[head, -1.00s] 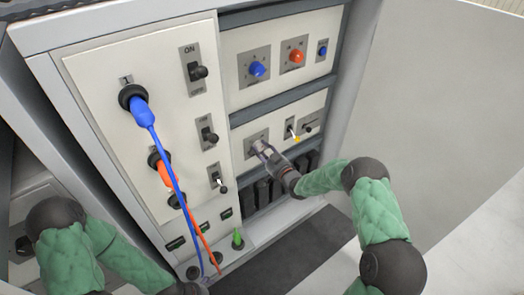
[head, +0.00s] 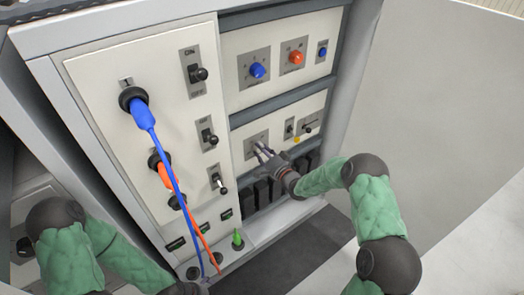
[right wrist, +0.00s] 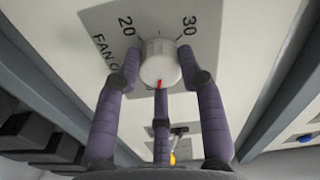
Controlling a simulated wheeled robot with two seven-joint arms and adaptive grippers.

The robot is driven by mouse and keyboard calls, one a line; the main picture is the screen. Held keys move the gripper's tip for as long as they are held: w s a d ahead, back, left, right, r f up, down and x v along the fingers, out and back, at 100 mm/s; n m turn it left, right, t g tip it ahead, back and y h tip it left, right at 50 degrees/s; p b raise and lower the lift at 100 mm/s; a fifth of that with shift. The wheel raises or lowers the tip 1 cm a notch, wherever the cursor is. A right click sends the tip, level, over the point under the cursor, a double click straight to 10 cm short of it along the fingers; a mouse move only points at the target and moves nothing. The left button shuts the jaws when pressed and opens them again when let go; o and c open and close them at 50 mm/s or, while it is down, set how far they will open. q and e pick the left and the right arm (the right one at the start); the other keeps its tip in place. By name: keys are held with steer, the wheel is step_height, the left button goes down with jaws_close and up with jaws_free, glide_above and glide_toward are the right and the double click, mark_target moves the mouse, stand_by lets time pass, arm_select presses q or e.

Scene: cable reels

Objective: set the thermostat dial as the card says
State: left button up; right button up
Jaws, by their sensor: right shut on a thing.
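The thermostat dial (right wrist: 160,62) is a round white knob with a red mark. In the right wrist view the mark is on the knob's lower edge, away from the printed 20 at upper left and 30 at upper right. My right gripper (right wrist: 158,70) is shut on the dial, with fingers on its left and right sides and one below. In the head view my right gripper (head: 262,150) is at the dial's grey plate (head: 250,142), and the fingers mostly hide the dial. My left arm ends at the bottom edge, where its gripper's jaws cannot be made out. I see no readable card.
Above are a blue knob (head: 257,71) and an orange knob (head: 296,58). Small switches (head: 308,128) sit just right of my right gripper. Blue (head: 165,150) and orange (head: 185,210) cables hang down the left panel. An open door (head: 430,110) stands at right.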

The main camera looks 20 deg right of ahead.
steer(key=shift+s+a+f+m, duration=0.2)
steer(key=shift+a+f+m, duration=0.15)
steer(key=shift+m, duration=0.65)
steer(key=o, duration=1)
steer(key=shift+o, duration=0.7)
steer(key=shift+w+d+r, duration=0.1)
steer(key=shift+r, duration=0.1)
steer(key=shift+d, duration=0.15)
steer(key=v, duration=1.2)
